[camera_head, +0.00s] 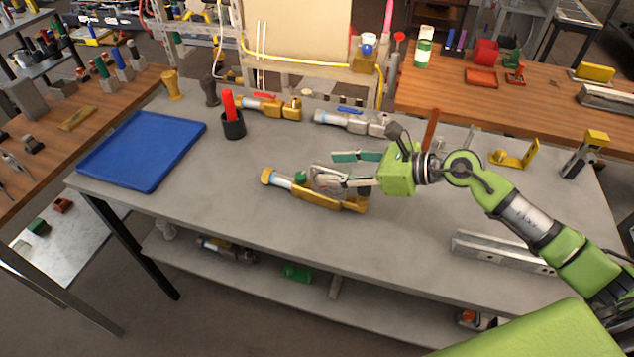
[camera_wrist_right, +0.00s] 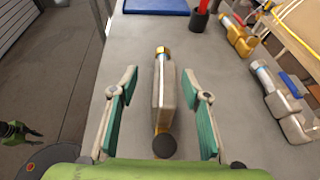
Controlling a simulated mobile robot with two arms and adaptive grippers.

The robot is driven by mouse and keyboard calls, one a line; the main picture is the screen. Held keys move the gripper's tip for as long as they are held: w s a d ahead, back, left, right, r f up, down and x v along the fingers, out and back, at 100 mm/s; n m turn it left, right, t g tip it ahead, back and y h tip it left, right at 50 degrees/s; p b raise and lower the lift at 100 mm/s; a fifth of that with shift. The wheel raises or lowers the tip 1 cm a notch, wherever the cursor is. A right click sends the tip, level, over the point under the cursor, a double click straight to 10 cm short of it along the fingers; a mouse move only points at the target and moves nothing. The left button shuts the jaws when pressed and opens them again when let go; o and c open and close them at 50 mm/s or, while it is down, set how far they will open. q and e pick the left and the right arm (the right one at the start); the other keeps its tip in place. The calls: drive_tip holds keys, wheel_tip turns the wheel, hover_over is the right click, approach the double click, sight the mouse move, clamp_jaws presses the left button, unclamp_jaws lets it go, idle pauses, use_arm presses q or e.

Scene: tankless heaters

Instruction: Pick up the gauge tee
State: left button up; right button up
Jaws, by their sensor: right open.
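A blue tray (camera_head: 142,150) lies at the bench's left. A black cup (camera_head: 233,127) with a red-handled tool stands behind. A brass valve piece (camera_head: 270,107) and a grey one (camera_head: 345,121) lie at the back. Metal rails (camera_head: 500,252) lie front right. The front-left bench is clear.

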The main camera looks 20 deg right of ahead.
sight(321, 165)
drive_tip(key=p+x, duration=0.1)
drive_tip(key=x, duration=0.1)
drive_tip(key=p+x, duration=0.1)
drive_tip(key=x, duration=0.2)
drive_tip(key=shift+w+d+r+p, duration=0.15)
drive_tip(key=shift+w+p, duration=0.15)
drive_tip(key=shift+w+a+f, duration=0.2)
drive_tip(key=shift+a+f, duration=0.1)
drive_tip(key=shift+d, duration=0.1)
clamp_jaws()
drive_tip(key=shift+r, duration=0.15)
